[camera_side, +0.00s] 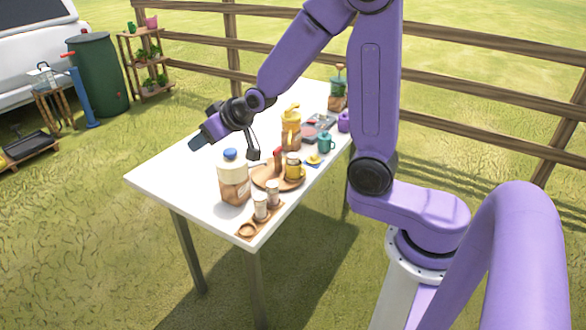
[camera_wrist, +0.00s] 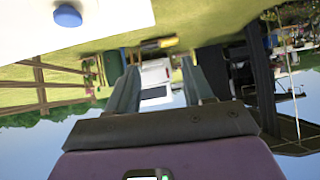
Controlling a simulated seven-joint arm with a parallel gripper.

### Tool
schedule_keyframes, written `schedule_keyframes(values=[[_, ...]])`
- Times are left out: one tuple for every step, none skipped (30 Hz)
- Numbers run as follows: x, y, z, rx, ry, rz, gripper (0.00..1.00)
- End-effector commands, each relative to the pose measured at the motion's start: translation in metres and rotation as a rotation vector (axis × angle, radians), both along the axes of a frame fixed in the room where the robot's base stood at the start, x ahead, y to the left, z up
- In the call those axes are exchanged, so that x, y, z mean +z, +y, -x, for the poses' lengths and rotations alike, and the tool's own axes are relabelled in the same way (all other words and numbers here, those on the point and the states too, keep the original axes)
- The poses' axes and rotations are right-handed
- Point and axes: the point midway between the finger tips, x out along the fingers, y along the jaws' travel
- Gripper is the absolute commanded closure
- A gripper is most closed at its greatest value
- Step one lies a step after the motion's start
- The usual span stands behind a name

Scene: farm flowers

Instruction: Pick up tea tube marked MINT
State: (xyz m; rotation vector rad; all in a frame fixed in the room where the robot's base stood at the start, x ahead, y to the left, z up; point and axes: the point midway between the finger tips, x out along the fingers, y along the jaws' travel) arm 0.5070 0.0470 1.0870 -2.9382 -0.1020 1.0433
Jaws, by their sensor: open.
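Two small pale-topped tubes, one in front (camera_side: 261,207) and one behind (camera_side: 272,192), stand upright on a wooden holder (camera_side: 246,231) at the table's near corner. Their labels are too small to read, so I cannot tell which is marked MINT. My gripper (camera_side: 196,142) is above the left part of the table, up and left of the tubes and apart from them. In the wrist view my gripper (camera_wrist: 158,88) has its two fingers spread with nothing between them, and it faces away from the table; no tube shows there.
A jar with a blue lid (camera_side: 234,177) stands beside the holder; its lid (camera_wrist: 67,16) also shows in the wrist view. A round wooden tray (camera_side: 265,183) with a yellow mug (camera_side: 293,167), a yellow-topped jug (camera_side: 291,127) and a teal mug (camera_side: 325,141) stand farther back. The table's left part is clear.

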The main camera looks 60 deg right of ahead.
Motion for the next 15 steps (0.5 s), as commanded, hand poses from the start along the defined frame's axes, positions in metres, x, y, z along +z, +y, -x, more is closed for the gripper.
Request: schedule_keyframes(values=[[-0.001,-0.009,-0.005,-0.040,-0.023,0.000,0.49],[-0.001,-0.015,-0.008,-0.063,-0.040,0.000,0.49],[0.000,-0.023,-0.011,-0.094,-0.064,0.001,0.49],[0.000,-0.029,-0.013,-0.117,-0.081,0.002,0.49],[0.001,-0.035,-0.014,-0.141,-0.099,0.004,0.49],[0.002,-0.044,-0.016,-0.172,-0.123,0.007,0.49],[0.002,-0.050,-0.017,-0.194,-0.140,0.010,0.49],[0.003,-0.057,-0.018,-0.219,-0.157,0.013,0.49],[0.004,-0.065,-0.018,-0.250,-0.181,0.018,0.49],[0.004,-0.072,-0.018,-0.272,-0.198,0.021,0.49],[0.005,-0.079,-0.018,-0.296,-0.215,0.027,0.49],[0.006,-0.088,-0.017,-0.327,-0.239,0.034,0.49],[0.007,-0.094,-0.016,-0.349,-0.256,0.039,0.49],[0.008,-0.102,-0.014,-0.373,-0.273,0.045,0.49],[0.009,-0.110,-0.012,-0.403,-0.297,0.054,0.49]])
